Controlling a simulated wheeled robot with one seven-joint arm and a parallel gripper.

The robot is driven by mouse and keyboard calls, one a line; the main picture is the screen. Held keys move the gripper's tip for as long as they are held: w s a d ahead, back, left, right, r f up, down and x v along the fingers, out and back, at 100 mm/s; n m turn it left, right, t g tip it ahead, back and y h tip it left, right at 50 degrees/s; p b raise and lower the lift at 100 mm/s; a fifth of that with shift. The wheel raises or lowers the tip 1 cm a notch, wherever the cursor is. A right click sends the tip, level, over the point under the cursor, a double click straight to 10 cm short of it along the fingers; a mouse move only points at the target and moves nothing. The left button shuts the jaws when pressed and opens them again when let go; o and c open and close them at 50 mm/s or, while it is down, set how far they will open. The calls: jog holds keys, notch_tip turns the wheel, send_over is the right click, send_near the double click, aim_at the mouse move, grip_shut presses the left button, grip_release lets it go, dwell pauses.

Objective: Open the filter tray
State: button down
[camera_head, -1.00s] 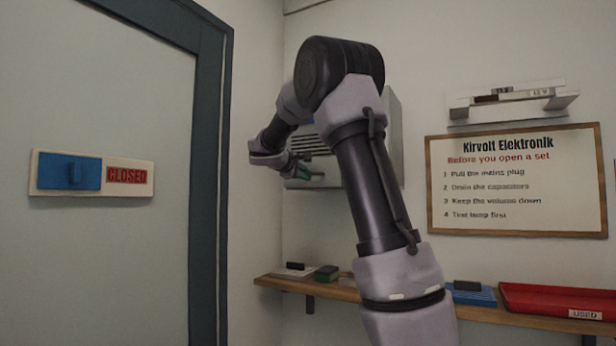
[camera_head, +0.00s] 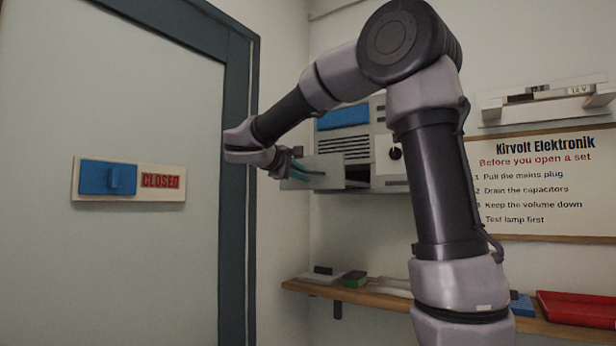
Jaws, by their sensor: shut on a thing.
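The filter tray (camera_head: 325,172) is a pale, drawer-like part at the lower left of a grey wall unit (camera_head: 396,186). It stands out from the unit's front, with a dark gap showing beside it. The unit has a blue panel (camera_head: 343,117), dark vent slots and a black knob (camera_head: 395,154). My gripper (camera_head: 292,168) is at the tray's front end, shut on it. The fingers show teal; the exact grip point is small and partly hidden. My arm covers part of the unit's top and right side.
A door with a blue slider sign (camera_head: 108,179) reading CLOSED is at left, its dark frame (camera_head: 238,180) close to my wrist. Below, a wooden shelf (camera_head: 375,299) carries a green-topped block (camera_head: 354,279) and a red tray (camera_head: 577,308). A notice board (camera_head: 545,185) hangs at right.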

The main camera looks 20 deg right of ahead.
jog(key=shift+s+a, duration=0.1)
jog(key=c, duration=0.9)
grip_release()
jog(key=shift+a, duration=0.1)
jog(key=v, duration=1)
jog(key=shift+s+a, duration=0.25)
